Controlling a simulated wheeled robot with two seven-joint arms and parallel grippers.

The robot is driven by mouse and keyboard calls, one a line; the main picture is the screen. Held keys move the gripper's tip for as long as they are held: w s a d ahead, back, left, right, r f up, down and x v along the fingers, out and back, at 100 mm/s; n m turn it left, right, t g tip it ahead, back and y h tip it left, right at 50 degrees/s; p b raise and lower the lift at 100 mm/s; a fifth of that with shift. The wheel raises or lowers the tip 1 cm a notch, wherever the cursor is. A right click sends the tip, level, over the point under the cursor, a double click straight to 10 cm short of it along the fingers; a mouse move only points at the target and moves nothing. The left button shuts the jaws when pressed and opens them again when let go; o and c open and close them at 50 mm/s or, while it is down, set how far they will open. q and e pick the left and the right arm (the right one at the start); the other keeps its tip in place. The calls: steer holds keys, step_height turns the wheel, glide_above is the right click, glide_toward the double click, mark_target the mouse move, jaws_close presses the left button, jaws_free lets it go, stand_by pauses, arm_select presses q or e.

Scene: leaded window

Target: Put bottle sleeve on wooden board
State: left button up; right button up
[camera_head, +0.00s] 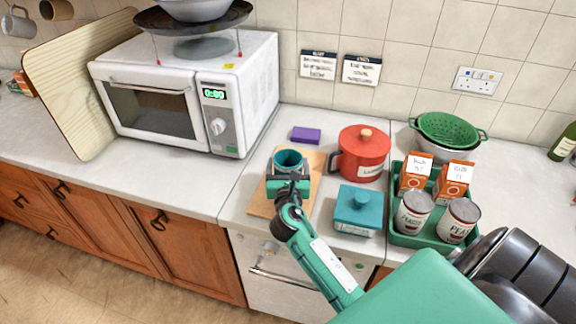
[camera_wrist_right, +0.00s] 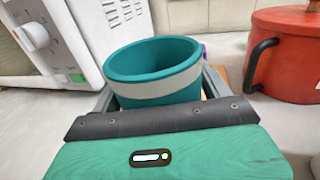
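The bottle sleeve (camera_head: 289,160) is a teal open-topped cylinder, and its grey band shows in the right wrist view (camera_wrist_right: 160,88). My right gripper (camera_head: 288,174) has a finger on each side of the sleeve, close against its wall, and appears shut on it. The sleeve stands roughly upright over the wooden board (camera_head: 264,206), a light brown slab on the counter. My gripper hides the sleeve's base, so I cannot tell whether it touches the board. My left gripper is not in view.
A red pot (camera_head: 362,155) and a teal lidded box (camera_head: 357,212) stand just right of the board. A green tray (camera_head: 408,240) holds cartons and cans. A purple block (camera_head: 306,135) lies behind. A white microwave (camera_head: 190,95) stands left. Counter left of the board is clear.

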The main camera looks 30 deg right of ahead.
steer(key=shift+o, duration=0.9)
steer(key=shift+s+r, duration=0.1)
steer(key=shift+r, duration=0.05)
steer(key=b+v, duration=0.2)
steer(key=v, duration=0.8)
steer(key=shift+s+a, duration=0.6)
steer(key=shift+s, duration=0.15)
